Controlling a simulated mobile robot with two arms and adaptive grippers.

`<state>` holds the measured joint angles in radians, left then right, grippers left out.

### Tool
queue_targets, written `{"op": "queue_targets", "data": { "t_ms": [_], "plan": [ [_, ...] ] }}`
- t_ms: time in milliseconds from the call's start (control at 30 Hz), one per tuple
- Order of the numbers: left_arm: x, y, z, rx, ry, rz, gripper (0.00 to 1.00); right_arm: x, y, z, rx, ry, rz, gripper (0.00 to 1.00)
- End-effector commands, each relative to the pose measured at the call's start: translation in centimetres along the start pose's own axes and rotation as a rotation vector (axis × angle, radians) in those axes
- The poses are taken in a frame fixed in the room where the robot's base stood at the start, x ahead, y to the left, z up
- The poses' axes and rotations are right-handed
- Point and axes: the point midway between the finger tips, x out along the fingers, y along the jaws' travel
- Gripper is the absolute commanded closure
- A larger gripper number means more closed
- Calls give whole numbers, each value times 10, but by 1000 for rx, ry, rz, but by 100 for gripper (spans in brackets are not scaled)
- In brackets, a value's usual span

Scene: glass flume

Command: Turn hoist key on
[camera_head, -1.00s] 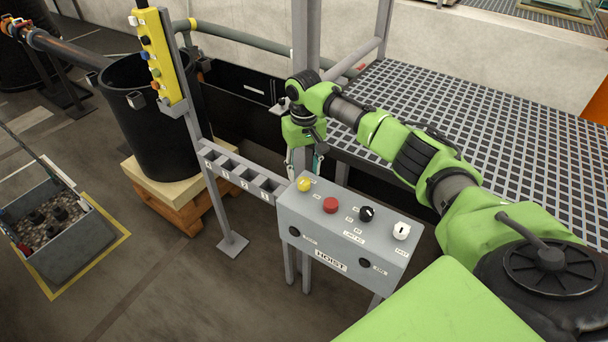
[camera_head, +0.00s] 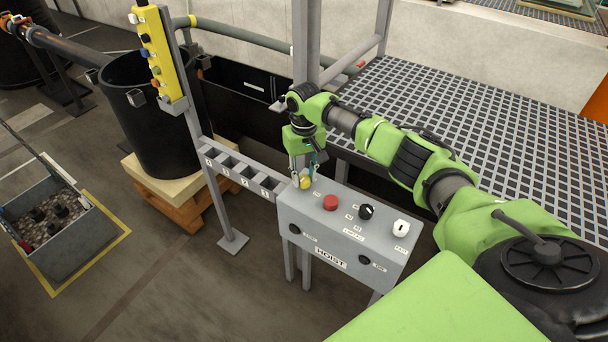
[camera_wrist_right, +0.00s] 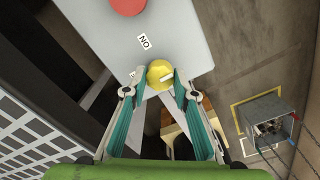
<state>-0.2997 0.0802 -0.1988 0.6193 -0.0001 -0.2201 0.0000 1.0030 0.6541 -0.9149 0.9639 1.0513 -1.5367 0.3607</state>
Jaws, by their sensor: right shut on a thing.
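The hoist box (camera_head: 345,236) is a grey panel on legs, labelled HOIST. Its yellow key knob (camera_head: 305,182) sits at the top left corner of the panel, and it also shows in the right wrist view (camera_wrist_right: 160,73) beside an ON label. My right gripper (camera_head: 303,176) reaches down to the yellow knob from above. In the right wrist view its fingertips (camera_wrist_right: 160,76) are on either side of the knob, shut on it. My left gripper is not in view.
A red button (camera_head: 330,203), a black knob (camera_head: 366,212) and a white knob (camera_head: 401,228) stand on the same panel. A yellow pendant (camera_head: 158,54) hangs on a post to the left. A grating platform (camera_head: 470,130) lies behind my right arm.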

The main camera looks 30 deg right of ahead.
Motion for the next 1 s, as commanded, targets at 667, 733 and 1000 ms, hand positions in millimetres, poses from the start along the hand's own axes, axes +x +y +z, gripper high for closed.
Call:
{"op": "queue_targets", "data": {
  "t_ms": [667, 733, 1000],
  "plan": [
    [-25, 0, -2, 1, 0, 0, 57, -2, 0, 0, -433, -2, -1, 95],
    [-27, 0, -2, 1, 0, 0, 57, -1, 0, 0, -500, -2, -2, 95],
    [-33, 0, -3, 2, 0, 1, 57, -1, 0, 0, -756, 0, -1, 95]
  ]
}}
